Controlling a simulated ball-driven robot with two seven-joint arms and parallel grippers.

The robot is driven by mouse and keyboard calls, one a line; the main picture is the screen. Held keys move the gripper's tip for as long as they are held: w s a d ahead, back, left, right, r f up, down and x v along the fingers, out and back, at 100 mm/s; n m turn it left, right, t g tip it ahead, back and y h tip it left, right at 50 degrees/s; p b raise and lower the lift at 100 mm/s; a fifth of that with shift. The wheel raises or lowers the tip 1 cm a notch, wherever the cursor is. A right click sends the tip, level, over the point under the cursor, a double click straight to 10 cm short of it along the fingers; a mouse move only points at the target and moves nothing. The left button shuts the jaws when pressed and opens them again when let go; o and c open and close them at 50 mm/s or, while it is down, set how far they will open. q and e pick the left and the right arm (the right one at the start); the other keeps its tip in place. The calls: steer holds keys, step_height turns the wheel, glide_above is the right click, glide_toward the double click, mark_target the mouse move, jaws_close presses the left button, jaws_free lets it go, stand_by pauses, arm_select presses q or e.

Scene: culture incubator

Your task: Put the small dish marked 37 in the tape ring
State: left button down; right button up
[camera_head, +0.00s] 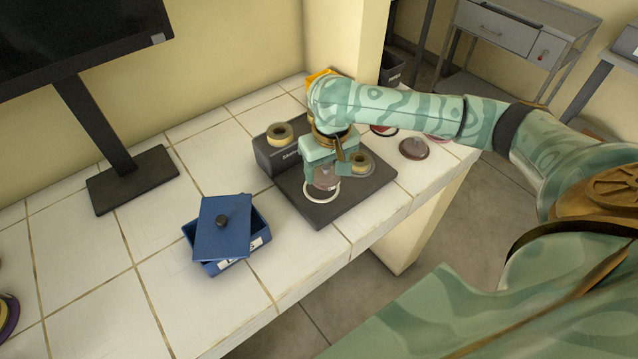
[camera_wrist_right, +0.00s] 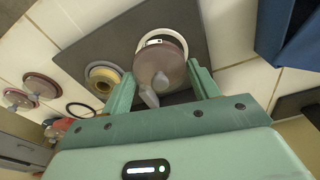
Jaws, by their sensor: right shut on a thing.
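My right gripper (camera_head: 325,170) is shut on a small round dish (camera_head: 326,179) with a brownish-pink surface. In the right wrist view, this dish (camera_wrist_right: 160,62) sits between the two fingers (camera_wrist_right: 163,88). A small white label shows on its far side, too small to read. A white ring (camera_head: 318,197) lies on the dark platform (camera_head: 345,203), below the dish. In the wrist view the dish overlaps most of the ring (camera_wrist_right: 182,36). I cannot tell whether the dish touches the platform. My left gripper is not in view.
A yellowish roll (camera_head: 361,161) stands on the platform right of my gripper, and another roll (camera_head: 280,131) sits on its dark housing. A dark red dish (camera_head: 413,149) is further right. A blue box (camera_head: 258,243) with a tilted lid (camera_head: 222,232) is at the front left.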

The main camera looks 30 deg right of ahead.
mark_target(322, 171)
steer(key=shift+w+f, duration=0.5)
steer(key=shift+f, duration=0.1)
steer(key=f+b, duration=0.1)
steer(key=f, duration=0.1)
steer(key=f+b, duration=0.2)
steer(key=shift+w+a, duration=0.1)
steer(key=shift+w, duration=0.1)
steer(key=shift+w+r, duration=0.1)
steer(key=shift+c, duration=0.5)
steer(key=shift+r, duration=0.1)
steer(key=o, duration=1.1)
steer(key=r+p, duration=0.2)
steer(key=r, duration=0.2)
steer(key=s+r+p, duration=0.1)
steer(key=r+p, duration=0.1)
steer(key=r, duration=0.2)
steer(key=r+p, duration=0.3)
steer(key=r, duration=0.1)
steer(key=shift+s, duration=0.3)
